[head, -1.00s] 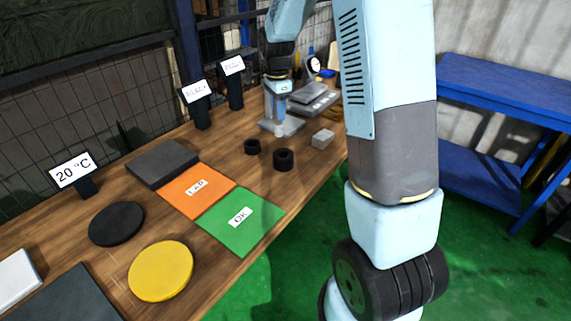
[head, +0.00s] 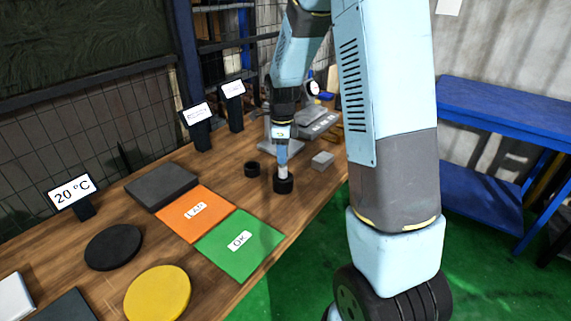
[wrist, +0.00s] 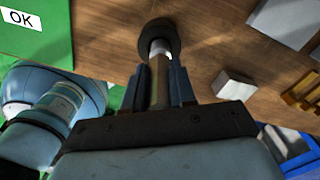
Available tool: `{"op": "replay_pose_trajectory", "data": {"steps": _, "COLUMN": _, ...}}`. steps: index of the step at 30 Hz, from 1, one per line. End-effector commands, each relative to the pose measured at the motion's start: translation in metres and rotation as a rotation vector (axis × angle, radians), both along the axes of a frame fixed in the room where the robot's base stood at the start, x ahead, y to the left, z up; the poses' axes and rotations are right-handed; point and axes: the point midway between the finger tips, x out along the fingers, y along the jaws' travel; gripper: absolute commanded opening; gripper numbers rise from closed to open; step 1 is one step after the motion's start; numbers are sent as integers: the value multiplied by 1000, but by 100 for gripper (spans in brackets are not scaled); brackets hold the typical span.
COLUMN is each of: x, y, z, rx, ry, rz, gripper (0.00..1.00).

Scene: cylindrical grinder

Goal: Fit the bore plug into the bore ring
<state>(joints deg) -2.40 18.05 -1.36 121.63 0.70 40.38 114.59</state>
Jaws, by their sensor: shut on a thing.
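My gripper (head: 282,160) points down over the workbench. It is shut on the bore plug (head: 283,172), a slim cylinder with a pale metal end. In the wrist view the plug (wrist: 158,70) sits between my two fingers and its end reaches the bore ring (wrist: 158,33). In the head view the black bore ring (head: 283,186) stands on the wood right below the plug. The plug's tip overlaps the ring's opening. I cannot tell how deep it sits inside, as the ring's inside is hidden.
A smaller black ring (head: 252,169) stands just left of the bore ring. A grey block (head: 322,160) is to the right. A gauge stand with a grey base (head: 292,147) is behind. Orange (head: 196,213) and green (head: 240,245) mats lie nearer the left.

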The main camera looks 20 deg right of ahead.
Motion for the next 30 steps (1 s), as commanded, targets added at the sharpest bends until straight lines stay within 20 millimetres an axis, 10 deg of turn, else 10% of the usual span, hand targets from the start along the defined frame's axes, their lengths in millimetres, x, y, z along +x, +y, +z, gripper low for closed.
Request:
{"op": "replay_pose_trajectory", "data": {"steps": 17, "x": 1, "y": 0, "z": -38, "rx": 0, "ry": -3, "rz": 1, "gripper": 0}}
{"op": "replay_pose_trajectory", "data": {"steps": 18, "x": 0, "y": 0, "z": -38, "rx": 0, "ry": -2, "rz": 1, "gripper": 26}}
{"op": "replay_pose_trajectory", "data": {"steps": 30, "x": 0, "y": 0, "z": -38, "rx": 1, "ry": -1, "rz": 1, "gripper": 51}}
